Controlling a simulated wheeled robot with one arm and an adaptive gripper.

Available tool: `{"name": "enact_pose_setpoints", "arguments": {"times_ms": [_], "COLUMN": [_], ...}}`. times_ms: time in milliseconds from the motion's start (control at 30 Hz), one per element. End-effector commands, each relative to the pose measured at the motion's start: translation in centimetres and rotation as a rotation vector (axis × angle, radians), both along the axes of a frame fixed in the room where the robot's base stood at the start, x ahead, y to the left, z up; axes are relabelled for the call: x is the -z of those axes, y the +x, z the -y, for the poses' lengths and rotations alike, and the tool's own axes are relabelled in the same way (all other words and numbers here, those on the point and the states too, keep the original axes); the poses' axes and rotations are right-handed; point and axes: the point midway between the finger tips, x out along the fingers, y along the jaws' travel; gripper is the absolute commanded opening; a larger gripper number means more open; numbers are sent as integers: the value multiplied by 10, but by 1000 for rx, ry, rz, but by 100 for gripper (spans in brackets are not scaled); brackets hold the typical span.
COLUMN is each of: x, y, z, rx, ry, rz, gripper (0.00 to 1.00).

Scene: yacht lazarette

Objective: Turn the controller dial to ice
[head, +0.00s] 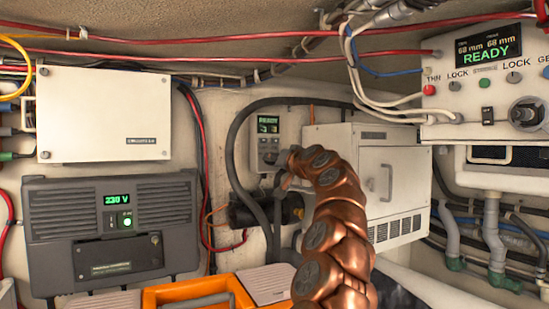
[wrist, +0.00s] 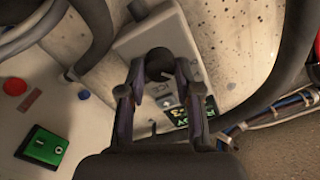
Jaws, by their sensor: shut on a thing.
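The controller (head: 268,135) is a small grey box on the back wall with a lit display reading READY at its top. It also shows, turned on its side, in the wrist view (wrist: 135,48), with its green-lettered display near the lower right. Its dial (wrist: 157,62) is a dark round knob. My gripper (wrist: 160,70) has one finger on each side of the dial and is shut on it. In the head view my gripper (head: 284,160) reaches the lower part of the controller, and the dial is hidden there.
A dark hose (head: 232,150) loops close to the controller's left. A white cabinet (head: 385,180) stands just right of my arm. A grey power unit (head: 115,205) and a white box (head: 100,105) are at left. An orange crate (head: 165,297) is below.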

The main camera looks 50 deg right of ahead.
Motion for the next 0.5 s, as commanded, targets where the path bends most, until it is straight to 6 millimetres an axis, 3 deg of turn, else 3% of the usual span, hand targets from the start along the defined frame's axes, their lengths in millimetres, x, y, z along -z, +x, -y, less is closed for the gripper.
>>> {"name": "enact_pose_setpoints", "arguments": {"times_ms": [500], "x": [-2], "y": [0], "z": [0], "rx": [-2], "ry": [469], "rz": [146], "gripper": [0]}}
